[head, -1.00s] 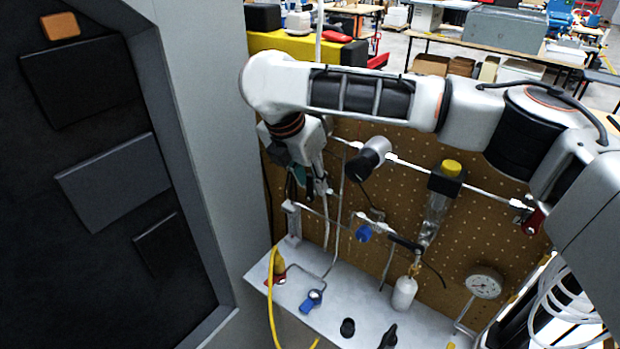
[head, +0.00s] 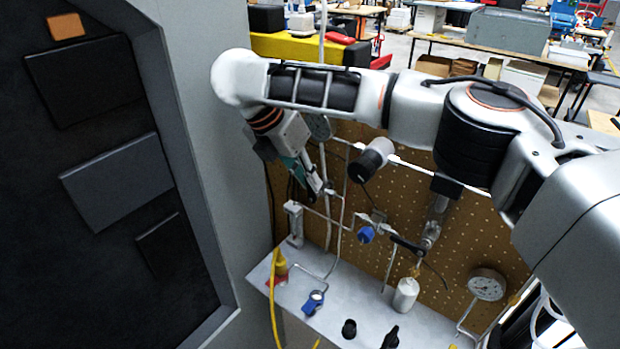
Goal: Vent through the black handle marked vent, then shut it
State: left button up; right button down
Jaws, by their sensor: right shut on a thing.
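My right gripper (head: 323,188) reaches down in front of the left part of the pegboard panel. Its jaws are shut on a small part by the thin tubing, which the fingers hide, so I cannot tell whether it is the vent handle. No vent marking is readable. A black lever handle (head: 407,244) sits on the pipework to the right, clear of the gripper. A black knob (head: 349,328) and a black handle (head: 390,337) stand at the shelf's front. My left gripper is not in view.
A blue knob (head: 366,234) is on the pipework. A grey cabinet (head: 205,130) stands close at left.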

dwell(0.3)
jog(key=c, duration=2.1)
grip_release()
jog(key=shift+d, duration=0.1)
